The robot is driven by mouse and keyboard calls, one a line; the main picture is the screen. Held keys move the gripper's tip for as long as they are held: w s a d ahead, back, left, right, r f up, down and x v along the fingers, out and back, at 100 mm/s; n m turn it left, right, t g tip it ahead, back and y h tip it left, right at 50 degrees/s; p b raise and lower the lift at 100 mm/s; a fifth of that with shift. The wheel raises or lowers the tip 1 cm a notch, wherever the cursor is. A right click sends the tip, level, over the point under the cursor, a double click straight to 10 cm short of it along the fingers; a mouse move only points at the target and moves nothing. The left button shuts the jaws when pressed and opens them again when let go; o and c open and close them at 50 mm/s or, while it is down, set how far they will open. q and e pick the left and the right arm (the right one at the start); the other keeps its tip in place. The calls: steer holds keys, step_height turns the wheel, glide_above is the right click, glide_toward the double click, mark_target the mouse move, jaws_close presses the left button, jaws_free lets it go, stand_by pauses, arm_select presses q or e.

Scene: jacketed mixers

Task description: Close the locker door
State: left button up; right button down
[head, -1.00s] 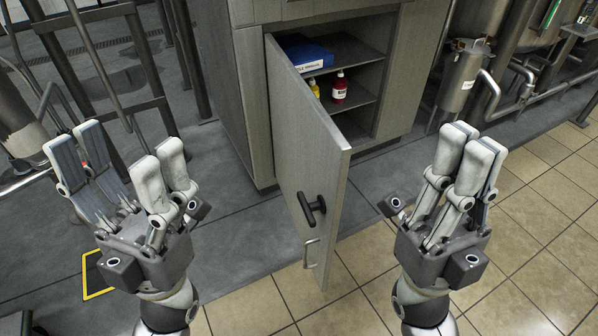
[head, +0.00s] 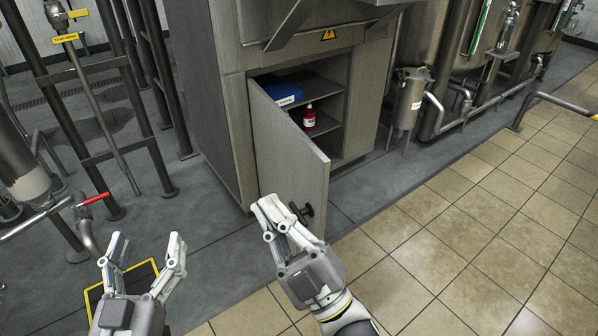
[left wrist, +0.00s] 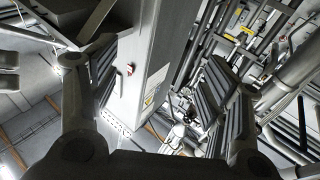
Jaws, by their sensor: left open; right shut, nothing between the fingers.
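The grey locker door (head: 285,150) stands open, swung out toward me from the left side of the locker opening. Its black handle (head: 303,212) shows near the lower free edge, partly hidden by my right gripper. My right gripper (head: 268,207) is shut and empty, in front of the lower part of the door; I cannot tell whether it touches it. My left gripper (head: 146,245) is open and empty, low at the left and apart from the door. The left wrist view shows its spread fingers (left wrist: 155,95). Inside the locker (head: 345,120) are shelves.
A blue binder (head: 283,93) and a red bottle (head: 309,116) are on the locker shelves. Metal posts and pipes (head: 120,110) stand at the left. Steel tanks (head: 460,60) stand at the right. Tiled floor (head: 450,240) at the right front is clear.

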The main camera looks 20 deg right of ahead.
arm_select(q)
steer(key=s+a+f+g+y+p, duration=0.1)
steer(key=s+a+f+g+p, duration=0.1)
steer(key=f+g, duration=0.3)
steer(key=s+a+f+g+y+p, duration=0.1)
steer(key=s+f+g+y+p, duration=0.15)
steer(key=f, duration=0.35)
arm_select(e)
steer(key=w+d+f+n+g+h+p, duration=0.35)
steer(key=w+d+f+h, duration=0.3)
steer(key=f+h, duration=0.45)
arm_select(q)
steer(key=s+a+f+g, duration=0.2)
steer(key=s+f+g, duration=0.1)
steer(key=s, duration=0.3)
steer(key=s+a+f+g+y, duration=0.1)
steer(key=s+a+f+g, duration=0.1)
steer(key=s+g, duration=0.3)
steer(key=shift+s+a+f+n, duration=0.25)
steer(key=shift+s+f+n, duration=0.2)
steer(key=shift+s, duration=0.35)
arm_select(e)
steer(key=w+d+r+h, duration=0.1)
steer(key=w+d, duration=0.3)
steer(key=w, duration=0.6)
steer(key=shift+w+r+g, duration=0.15)
steer(key=shift+w+g, duration=0.2)
steer(key=shift+g, duration=0.1)
